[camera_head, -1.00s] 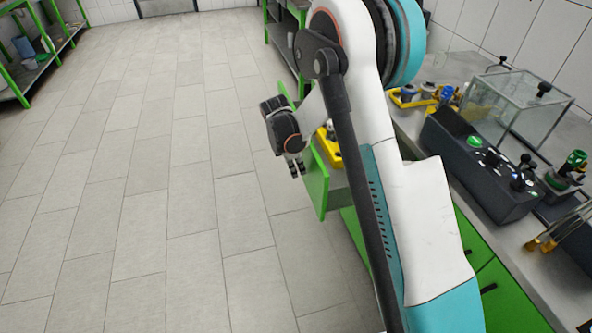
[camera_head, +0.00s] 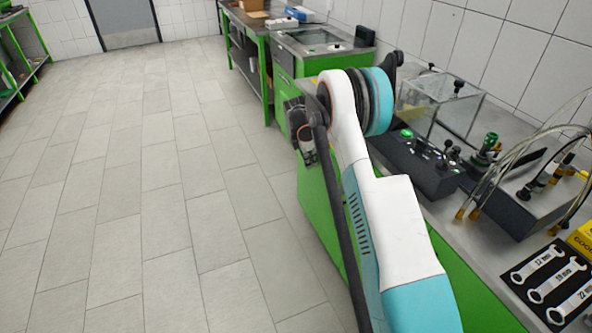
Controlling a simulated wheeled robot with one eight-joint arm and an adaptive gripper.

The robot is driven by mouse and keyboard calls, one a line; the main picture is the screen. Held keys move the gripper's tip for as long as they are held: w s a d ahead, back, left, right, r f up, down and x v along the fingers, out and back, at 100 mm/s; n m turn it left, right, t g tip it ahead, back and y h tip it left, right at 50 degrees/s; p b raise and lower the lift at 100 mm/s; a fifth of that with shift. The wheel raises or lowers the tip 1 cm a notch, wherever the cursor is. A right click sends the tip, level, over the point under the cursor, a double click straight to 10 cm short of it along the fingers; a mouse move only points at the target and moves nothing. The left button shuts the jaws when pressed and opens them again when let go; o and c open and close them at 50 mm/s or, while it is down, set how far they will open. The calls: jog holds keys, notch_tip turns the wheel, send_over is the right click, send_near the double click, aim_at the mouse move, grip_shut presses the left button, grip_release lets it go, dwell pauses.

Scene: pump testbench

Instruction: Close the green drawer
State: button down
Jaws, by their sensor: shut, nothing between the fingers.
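The green bench front (camera_head: 318,200) runs along the right side, below a grey worktop. No drawer is seen standing out from it. The green drawer's own front cannot be picked out, as my arm and gripper cover the upper part of the bench front. My gripper (camera_head: 309,157) is dark and small in the picture, shut and empty, pointing down close against the green front. I cannot tell whether it touches.
The worktop carries a dark control box (camera_head: 420,165), a clear box (camera_head: 440,105), hoses and a wrench tray (camera_head: 553,283). A green-framed sink unit (camera_head: 315,45) stands farther back. The tiled floor (camera_head: 130,200) on the left is clear.

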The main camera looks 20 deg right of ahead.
aim_at(320, 159)
jog(key=shift+d, duration=2.25)
jog(key=shift+a, duration=0.1)
